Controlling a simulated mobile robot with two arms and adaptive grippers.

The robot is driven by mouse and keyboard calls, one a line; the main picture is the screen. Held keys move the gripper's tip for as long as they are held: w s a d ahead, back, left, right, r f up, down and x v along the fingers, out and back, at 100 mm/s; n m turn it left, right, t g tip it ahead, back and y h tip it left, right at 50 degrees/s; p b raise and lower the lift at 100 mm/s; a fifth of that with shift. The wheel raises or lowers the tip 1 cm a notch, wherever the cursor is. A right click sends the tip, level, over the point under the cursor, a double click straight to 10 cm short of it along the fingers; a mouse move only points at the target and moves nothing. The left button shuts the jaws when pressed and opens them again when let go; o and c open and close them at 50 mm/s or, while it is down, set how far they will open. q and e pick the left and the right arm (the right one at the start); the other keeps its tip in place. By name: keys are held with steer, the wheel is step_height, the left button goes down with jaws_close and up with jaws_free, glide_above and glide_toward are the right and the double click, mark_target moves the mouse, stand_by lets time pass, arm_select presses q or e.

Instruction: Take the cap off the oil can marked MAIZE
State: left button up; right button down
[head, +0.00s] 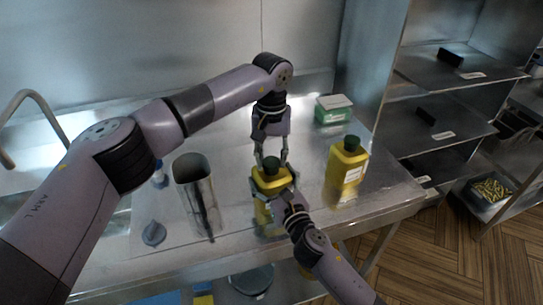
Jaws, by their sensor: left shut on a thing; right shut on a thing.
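A yellow oil can (268,182) with a dark green cap (271,163) stands upright near the front of the steel table. My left gripper (271,158) points down from above, with its fingers on either side of the cap and shut on it. My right gripper (276,189) comes from the front right and is shut on the can's body below the cap. The cap is on or right at the can's top. A second yellow can (344,170) with a dark green cap stands to the right. Its label is too small to read; no readable marking shows on the held can.
A tall steel container (193,180) stands left of the held can, with a grey funnel-like object (153,232) near the front edge. A green and white box (333,108) sits at the back right. Steel shelves (450,65) stand beyond the table's right end.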

arm_select(q)
steer(key=n, duration=0.2)
steer(key=shift+n, duration=0.3)
steer(key=shift+c, duration=0.5)
steer(key=n, duration=1.2)
steer(key=shift+n, duration=0.4)
steer(key=n, duration=1.4)
steer(key=shift+n, duration=0.3)
steer(key=n, duration=0.6)
steer(key=shift+r, duration=0.1)
steer(key=n, duration=0.6)
steer(key=shift+n, duration=0.4)
steer(key=n, duration=1.1)
steer(key=shift+w+r, duration=0.1)
steer(key=shift+r, duration=0.05)
